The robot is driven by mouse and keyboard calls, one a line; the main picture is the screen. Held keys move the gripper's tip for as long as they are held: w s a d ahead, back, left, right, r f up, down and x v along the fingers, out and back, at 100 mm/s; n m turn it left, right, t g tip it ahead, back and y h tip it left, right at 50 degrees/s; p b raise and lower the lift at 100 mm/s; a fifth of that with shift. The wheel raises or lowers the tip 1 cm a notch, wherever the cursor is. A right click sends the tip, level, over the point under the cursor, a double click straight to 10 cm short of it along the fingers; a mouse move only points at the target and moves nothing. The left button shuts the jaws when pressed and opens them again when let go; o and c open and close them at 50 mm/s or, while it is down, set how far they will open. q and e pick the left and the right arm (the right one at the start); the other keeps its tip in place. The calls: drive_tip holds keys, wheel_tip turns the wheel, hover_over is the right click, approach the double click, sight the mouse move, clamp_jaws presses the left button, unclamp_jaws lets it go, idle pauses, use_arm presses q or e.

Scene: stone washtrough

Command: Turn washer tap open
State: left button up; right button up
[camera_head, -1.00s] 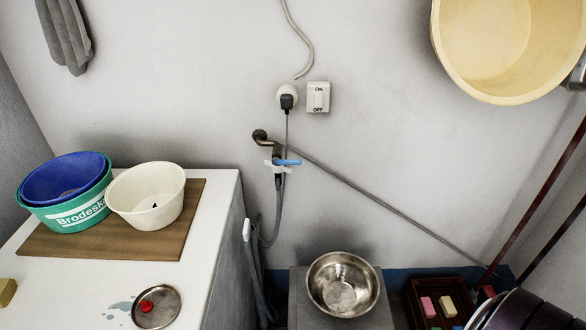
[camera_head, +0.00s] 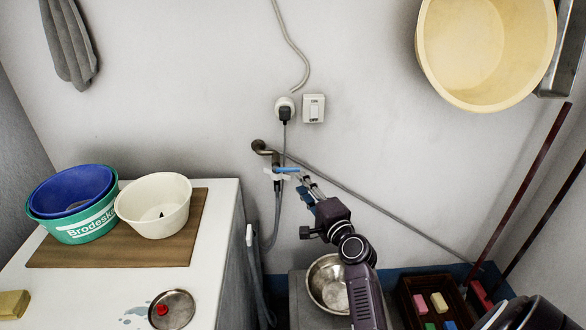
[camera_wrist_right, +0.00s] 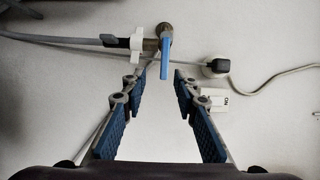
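The washer tap (camera_head: 276,160) sticks out of the wall, with a blue lever handle (camera_head: 287,170) and a white hose fitting below it. In the right wrist view the blue handle (camera_wrist_right: 167,59) points toward the space between the fingertips. My right gripper (camera_head: 303,178) is just right of the tap in the head view. In the right wrist view its blue-padded fingers (camera_wrist_right: 161,82) are apart, with nothing between the pads. Whether the handle's tip touches a finger I cannot tell. My left gripper is in no view.
A grey hose (camera_head: 278,212) hangs from the tap beside the white washer (camera_head: 215,215). A steel bowl (camera_head: 322,277) stands below my right arm. A plug (camera_head: 285,112) and a switch (camera_head: 313,109) are on the wall above. A cream basin (camera_head: 486,50) hangs upper right.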

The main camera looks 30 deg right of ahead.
sight(294, 171)
drive_tip(key=w, duration=0.2)
drive_tip(key=w+d, duration=0.1)
drive_tip(key=w, duration=0.4)
drive_tip(key=shift+w+d+r, duration=0.2)
drive_tip(key=shift+w+r, duration=0.1)
drive_tip(key=shift+r, duration=0.05)
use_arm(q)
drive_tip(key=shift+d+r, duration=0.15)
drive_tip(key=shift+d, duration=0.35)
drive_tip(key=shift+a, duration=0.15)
use_arm(e)
clamp_jaws()
